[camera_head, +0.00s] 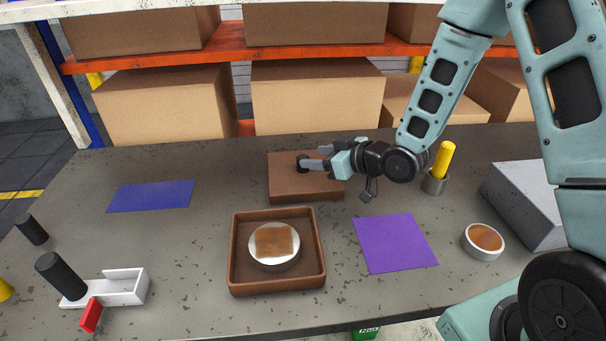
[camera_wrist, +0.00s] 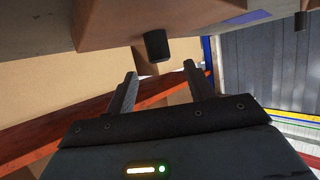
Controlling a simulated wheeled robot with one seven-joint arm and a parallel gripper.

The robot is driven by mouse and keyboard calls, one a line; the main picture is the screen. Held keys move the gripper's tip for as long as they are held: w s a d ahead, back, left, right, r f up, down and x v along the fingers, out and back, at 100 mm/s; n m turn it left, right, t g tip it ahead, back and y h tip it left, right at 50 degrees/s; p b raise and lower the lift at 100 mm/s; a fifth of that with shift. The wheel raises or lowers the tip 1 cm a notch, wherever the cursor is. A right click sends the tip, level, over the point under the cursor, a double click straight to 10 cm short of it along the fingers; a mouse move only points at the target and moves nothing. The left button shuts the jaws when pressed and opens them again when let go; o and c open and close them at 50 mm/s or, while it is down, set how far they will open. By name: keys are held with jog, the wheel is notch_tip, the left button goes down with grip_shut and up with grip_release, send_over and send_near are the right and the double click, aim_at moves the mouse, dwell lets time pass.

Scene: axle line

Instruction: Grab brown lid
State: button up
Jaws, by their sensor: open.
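The brown lid (camera_head: 325,189) lies flat on the table at the back middle in the head view. It has a dark cylindrical knob (camera_head: 302,163) near its centre. My gripper (camera_head: 314,161) is level with the knob and comes from the right, with its fingers close to it. In the wrist view my gripper (camera_wrist: 160,85) is open, with a finger on each side. The knob (camera_wrist: 157,46) shows just ahead of the gap between the fingertips, and the lid (camera_wrist: 110,22) is behind it. The fingers do not appear closed on anything.
An open brown box (camera_head: 235,270) holding a round metal piece (camera_head: 274,259) stands in front of the lid. A purple mat (camera_head: 395,243), a blue mat (camera_head: 151,196), a cup with a yellow stick (camera_head: 435,184) and a white tray (camera_head: 125,287) are around it.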

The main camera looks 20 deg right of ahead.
aim_at(303, 156)
jog(key=shift+f+p+x, duration=0.2)
jog(key=shift+p+x, duration=0.65)
jog(key=shift+x, duration=1.95)
jog(key=shift+s, duration=0.1)
jog(key=c, duration=1.1)
